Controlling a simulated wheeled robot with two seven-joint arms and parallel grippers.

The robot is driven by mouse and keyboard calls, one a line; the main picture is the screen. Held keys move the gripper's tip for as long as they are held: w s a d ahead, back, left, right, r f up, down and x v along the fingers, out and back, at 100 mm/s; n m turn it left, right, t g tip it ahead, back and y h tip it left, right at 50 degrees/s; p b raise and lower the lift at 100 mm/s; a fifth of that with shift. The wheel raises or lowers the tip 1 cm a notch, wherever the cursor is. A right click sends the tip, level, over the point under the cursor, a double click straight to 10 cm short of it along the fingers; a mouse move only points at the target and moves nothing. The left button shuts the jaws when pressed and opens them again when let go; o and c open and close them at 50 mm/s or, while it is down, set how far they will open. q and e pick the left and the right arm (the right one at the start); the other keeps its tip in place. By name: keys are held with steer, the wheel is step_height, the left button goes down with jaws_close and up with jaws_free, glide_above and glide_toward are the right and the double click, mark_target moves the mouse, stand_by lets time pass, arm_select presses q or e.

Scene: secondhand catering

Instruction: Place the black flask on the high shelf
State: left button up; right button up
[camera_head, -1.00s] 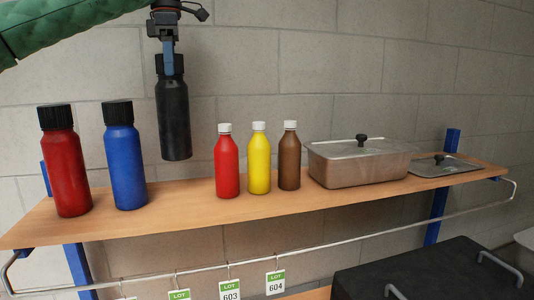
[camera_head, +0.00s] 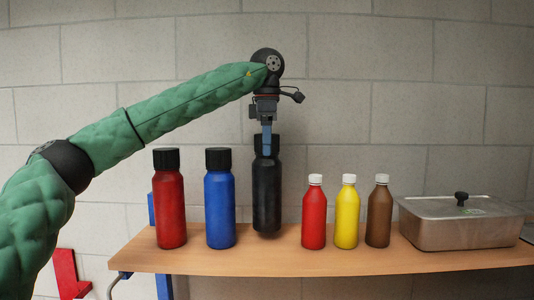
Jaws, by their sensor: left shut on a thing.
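The black flask (camera_head: 266,195) hangs upright between the blue flask and the small red bottle, at the high shelf (camera_head: 330,262). My left gripper (camera_head: 267,142) comes down from above and is shut on the flask's cap end. The flask's base is close to the shelf board; I cannot tell if it touches. My right gripper is not in view.
A red flask (camera_head: 169,205) and a blue flask (camera_head: 219,205) stand to the left. A red bottle (camera_head: 314,217), a yellow bottle (camera_head: 347,217) and a brown bottle (camera_head: 378,217) stand to the right, then a lidded metal pan (camera_head: 455,228). A block wall is behind.

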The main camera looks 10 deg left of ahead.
mark_target(267, 184)
arm_select(q)
steer(key=shift+f+p, duration=0.3)
steer(key=shift+f, duration=0.1)
step_height(267, 184, down, 2)
steer(key=shift+w+a+p, duration=0.1)
steer(key=shift+w+p, duration=0.05)
steer(key=shift+p, duration=0.2)
steer(key=shift+f, duration=0.1)
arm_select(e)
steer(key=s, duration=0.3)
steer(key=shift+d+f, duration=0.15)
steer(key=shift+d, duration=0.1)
arm_select(q)
steer(key=shift+f, duration=0.1)
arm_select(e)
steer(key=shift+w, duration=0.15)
arm_select(q)
steer(key=o, duration=1.6)
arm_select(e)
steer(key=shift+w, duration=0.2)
